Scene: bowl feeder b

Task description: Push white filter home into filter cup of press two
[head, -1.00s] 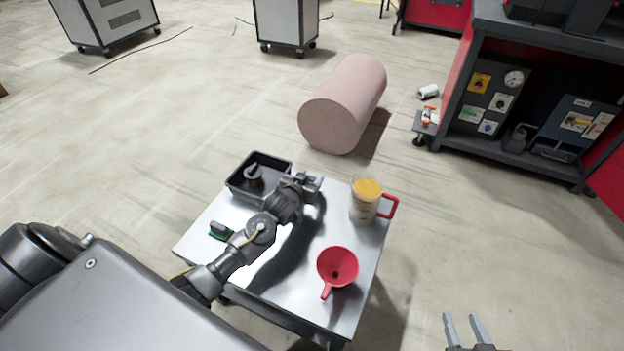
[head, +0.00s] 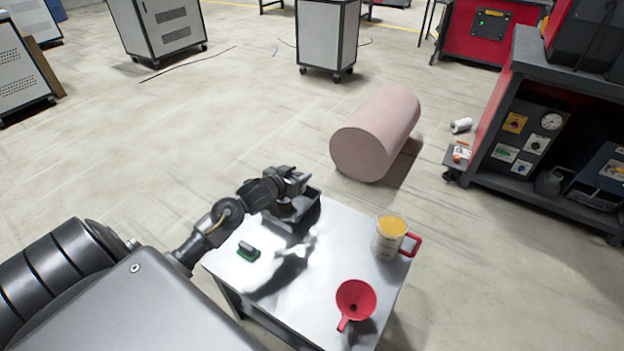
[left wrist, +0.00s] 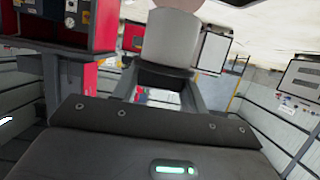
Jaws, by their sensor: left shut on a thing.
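My left gripper (head: 297,180) is above the dark tray at the table's far left. In the left wrist view, a smooth whitish round-sided piece (left wrist: 172,38) stands at the end of its fingers. It looks like the white filter, held; the head view does not show it clearly. The dark press stand (head: 530,125) is at the right, with a dial and several small panels. I cannot tell whether it is press two. No filter cup can be made out for certain. My right gripper is out of view.
The metal table (head: 330,255) holds the dark tray (head: 313,214), a green-and-black item (head: 248,252), a jug (head: 388,240) of yellow contents and a red funnel (head: 355,299). A large pink cylinder (head: 375,135) lies on the floor beyond. Open floor lies left.

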